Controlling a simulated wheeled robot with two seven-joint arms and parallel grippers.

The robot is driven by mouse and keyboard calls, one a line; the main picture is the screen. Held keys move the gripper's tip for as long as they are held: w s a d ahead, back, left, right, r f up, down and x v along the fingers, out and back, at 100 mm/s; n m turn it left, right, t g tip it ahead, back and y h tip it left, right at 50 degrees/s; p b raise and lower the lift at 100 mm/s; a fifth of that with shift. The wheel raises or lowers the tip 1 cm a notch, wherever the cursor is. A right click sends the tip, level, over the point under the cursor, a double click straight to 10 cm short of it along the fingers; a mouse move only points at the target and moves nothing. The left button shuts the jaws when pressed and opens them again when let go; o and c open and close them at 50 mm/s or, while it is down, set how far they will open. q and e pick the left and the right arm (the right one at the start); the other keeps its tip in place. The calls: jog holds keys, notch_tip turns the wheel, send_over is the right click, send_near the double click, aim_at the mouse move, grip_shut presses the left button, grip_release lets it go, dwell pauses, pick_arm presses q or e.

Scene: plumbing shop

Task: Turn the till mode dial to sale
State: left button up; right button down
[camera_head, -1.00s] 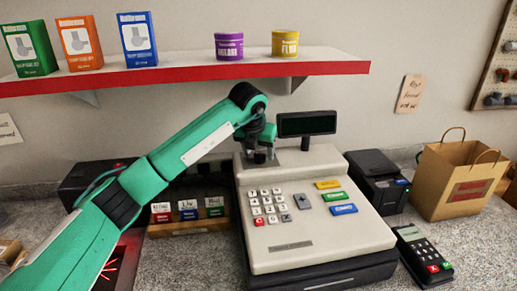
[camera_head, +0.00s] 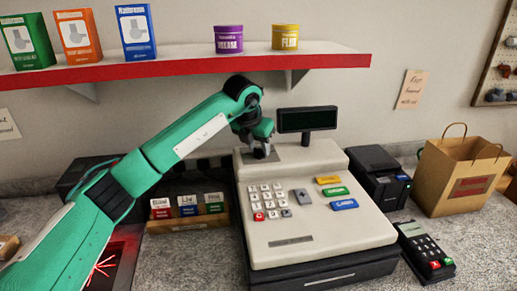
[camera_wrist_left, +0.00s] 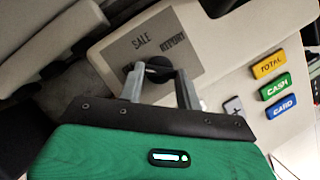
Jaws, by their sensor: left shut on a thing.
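The cream till (camera_head: 320,235) stands on the counter. Its black mode dial (camera_wrist_left: 158,68) sits on a grey plate (camera_wrist_left: 190,62) marked SALE on the left and with a second label on the right, in the left wrist view. My left gripper (camera_wrist_left: 158,80) is shut on the dial, with one grey finger on each side. Which mark the dial points to is hard to tell. In the head view my left gripper (camera_head: 260,150) is at the till's upper left, and it mostly hides the dial. My right gripper is not in view.
A small display (camera_head: 307,120) stands on a post just right of my left gripper. A shelf (camera_head: 190,68) with boxes and tins runs above. A receipt printer (camera_head: 378,178), card terminal (camera_head: 424,250) and paper bag (camera_head: 460,178) stand to the right.

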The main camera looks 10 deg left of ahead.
pick_arm(q)
jog(key=shift+a+m+h+b, duration=0.15)
jog(key=shift+m+h+b, duration=0.15)
jog(key=shift+m, duration=0.6)
jog(key=shift+w+a+m+h, duration=0.1)
jog(key=shift+m+h, duration=0.3)
jog(key=shift+m, duration=0.5)
jog(key=shift+m+g, duration=0.5)
jog(key=shift+m, duration=0.4)
jog(key=m+g+h, duration=0.1)
jog(key=m, duration=0.2)
jog(key=shift+w+a, duration=0.1)
jog(key=shift+w, duration=0.05)
jog(key=shift+m, duration=0.5)
jog(key=o, duration=0.8)
jog(key=shift+c, duration=0.2)
jog(key=shift+o, duration=1.1)
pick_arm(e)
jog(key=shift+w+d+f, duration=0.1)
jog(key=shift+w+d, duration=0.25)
